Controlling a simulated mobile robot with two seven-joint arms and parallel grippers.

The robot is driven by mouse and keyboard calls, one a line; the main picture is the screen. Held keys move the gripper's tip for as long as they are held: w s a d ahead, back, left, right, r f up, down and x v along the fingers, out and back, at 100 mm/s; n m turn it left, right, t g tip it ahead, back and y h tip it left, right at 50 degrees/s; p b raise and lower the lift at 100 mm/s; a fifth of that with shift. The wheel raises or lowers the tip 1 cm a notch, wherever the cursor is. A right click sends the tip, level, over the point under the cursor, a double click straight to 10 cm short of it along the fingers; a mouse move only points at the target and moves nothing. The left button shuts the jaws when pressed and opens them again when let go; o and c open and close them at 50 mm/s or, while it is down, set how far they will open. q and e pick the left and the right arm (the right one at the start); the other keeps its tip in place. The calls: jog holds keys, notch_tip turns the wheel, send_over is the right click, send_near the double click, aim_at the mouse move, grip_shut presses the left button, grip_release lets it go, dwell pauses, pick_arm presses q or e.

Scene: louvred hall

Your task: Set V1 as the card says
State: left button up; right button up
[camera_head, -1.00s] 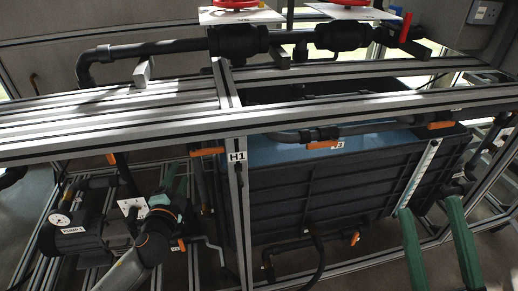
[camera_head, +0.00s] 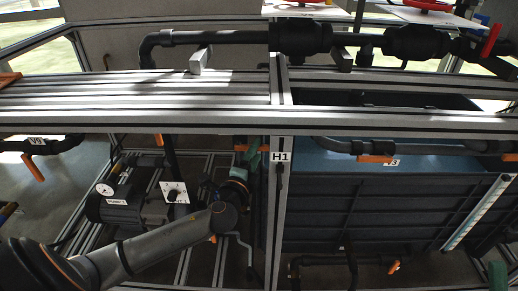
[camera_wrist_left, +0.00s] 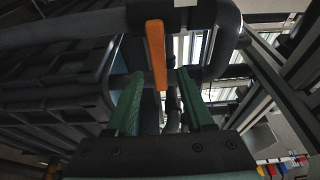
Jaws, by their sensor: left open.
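An orange valve handle (camera_head: 240,148) shows just left of the H1 post in the head view, under the frame beam. I read no V1 label on it. My left gripper (camera_head: 247,163), with green fingers, is close below and beside this handle. In the left wrist view the fingers (camera_wrist_left: 158,100) are apart and empty. An orange handle (camera_wrist_left: 157,55) hangs upright just beyond their tips, on a dark pipe. Only a green finger of my right gripper (camera_head: 497,276) shows at the bottom right edge. I see no readable card.
Other orange handles are at V3 (camera_head: 376,159) and V9 (camera_head: 33,166). The H1 post (camera_head: 279,210) stands close right of my left gripper. A pump with a gauge (camera_head: 106,189) is left of it. A blue-grey tank (camera_head: 370,205) fills the right. Red handwheels are on top.

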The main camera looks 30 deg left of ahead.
pick_arm(q)
jog(key=shift+x, duration=1.3)
grip_shut()
dwell(0.7)
